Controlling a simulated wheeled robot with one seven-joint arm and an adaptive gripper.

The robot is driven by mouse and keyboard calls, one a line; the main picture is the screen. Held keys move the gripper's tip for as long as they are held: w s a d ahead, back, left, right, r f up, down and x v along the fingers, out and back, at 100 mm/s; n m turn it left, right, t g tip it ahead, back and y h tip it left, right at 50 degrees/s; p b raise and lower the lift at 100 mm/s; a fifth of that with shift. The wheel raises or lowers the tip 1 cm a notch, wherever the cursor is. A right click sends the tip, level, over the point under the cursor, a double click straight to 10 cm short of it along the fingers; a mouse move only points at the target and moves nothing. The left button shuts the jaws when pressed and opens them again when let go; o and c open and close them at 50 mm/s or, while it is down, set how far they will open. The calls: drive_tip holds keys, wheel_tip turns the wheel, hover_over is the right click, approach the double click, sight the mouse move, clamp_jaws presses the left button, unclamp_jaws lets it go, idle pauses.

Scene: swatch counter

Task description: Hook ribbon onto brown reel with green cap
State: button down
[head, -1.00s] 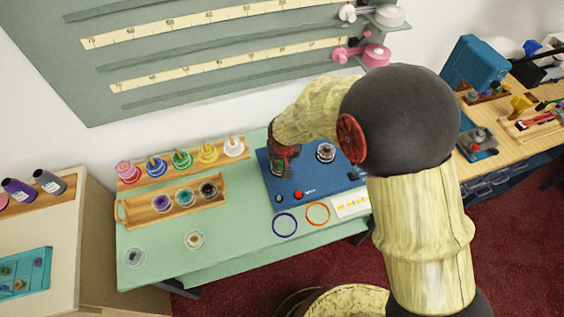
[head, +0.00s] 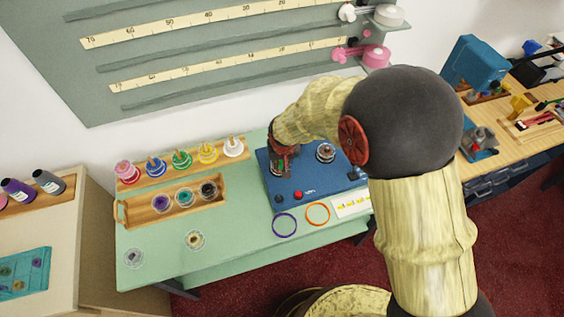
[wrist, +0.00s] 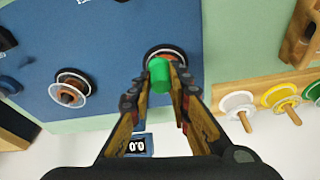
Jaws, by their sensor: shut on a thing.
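My gripper (wrist: 161,73) is shut on a green cap (wrist: 159,77), a small upright cylinder seen between the fingertips in the wrist view. A reel with a brown-orange rim (wrist: 167,51) shows just beyond the cap on the blue machine (wrist: 110,28); the fingers partly hide it, and I cannot tell whether the cap touches it. In the head view my gripper (head: 281,158) is over the left side of the blue machine (head: 300,183). No ribbon end can be made out at the reel.
A second reel (head: 326,152) sits on the machine's right side. Left stand a rack of coloured spools (head: 182,160) and a wooden tray (head: 132,212) with several reels. Purple (head: 285,224) and orange (head: 317,214) rings lie in front.

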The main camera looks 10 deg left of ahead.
drive_tip(key=shift+s+d+f, duration=0.4)
drive_tip(key=shift+d+f, duration=0.2)
drive_tip(key=shift+f, duration=0.1)
drive_tip(key=shift+w+a+r+p, duration=0.1)
drive_tip(key=shift+w+r+p, duration=0.1)
drive_tip(key=shift+r+p, duration=0.45)
drive_tip(key=shift+w+r+p, duration=0.2)
drive_tip(key=shift+r+p, duration=0.1)
drive_tip(key=shift+r, duration=0.5)
drive_tip(key=shift+a+r+p, duration=0.25)
drive_tip(key=shift+r+p, duration=0.35)
drive_tip(key=shift+r, duration=0.7)
